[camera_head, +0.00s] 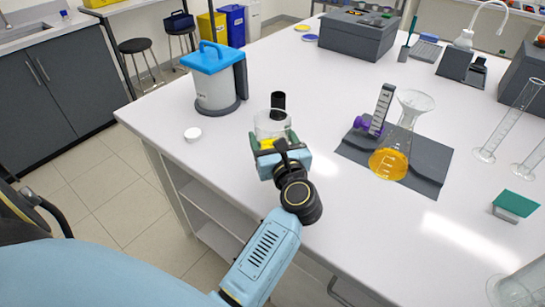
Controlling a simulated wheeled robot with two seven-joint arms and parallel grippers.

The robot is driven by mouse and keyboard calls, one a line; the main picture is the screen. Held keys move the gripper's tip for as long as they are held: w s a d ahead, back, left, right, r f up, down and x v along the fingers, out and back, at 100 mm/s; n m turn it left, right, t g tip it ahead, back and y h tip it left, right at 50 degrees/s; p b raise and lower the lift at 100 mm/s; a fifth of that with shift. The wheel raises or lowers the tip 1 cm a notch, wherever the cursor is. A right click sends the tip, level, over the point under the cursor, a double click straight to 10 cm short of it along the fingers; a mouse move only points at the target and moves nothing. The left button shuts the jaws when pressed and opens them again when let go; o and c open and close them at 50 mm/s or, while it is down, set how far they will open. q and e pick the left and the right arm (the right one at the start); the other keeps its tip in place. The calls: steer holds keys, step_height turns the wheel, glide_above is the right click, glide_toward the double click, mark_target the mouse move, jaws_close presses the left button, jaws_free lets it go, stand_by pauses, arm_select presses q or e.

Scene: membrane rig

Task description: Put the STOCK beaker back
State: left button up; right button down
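A clear glass beaker (270,124) with yellow liquid in its bottom is near the table's left front edge; no STOCK label is readable on it. My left gripper (273,141) has its dark green fingers on either side of the beaker and appears shut on it. The gripper's body hides the beaker's lower front, so I cannot tell whether it touches the table. A conical flask (391,160) with orange-yellow liquid stands on the dark grey rig base (426,171) to the right. My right gripper is not in view.
A black cylinder (278,100) is just behind the beaker. Glass cylinders (507,121) and a green-topped block (515,205) are at right. The table's middle is clear.

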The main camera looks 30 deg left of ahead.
arm_select(q)
steer(key=shift+f+b, duration=0.35)
steer(key=shift+f, duration=1.95)
steer(key=shift+f, duration=0.1)
steer(key=shift+f, duration=0.15)
steer(key=o, duration=1.2)
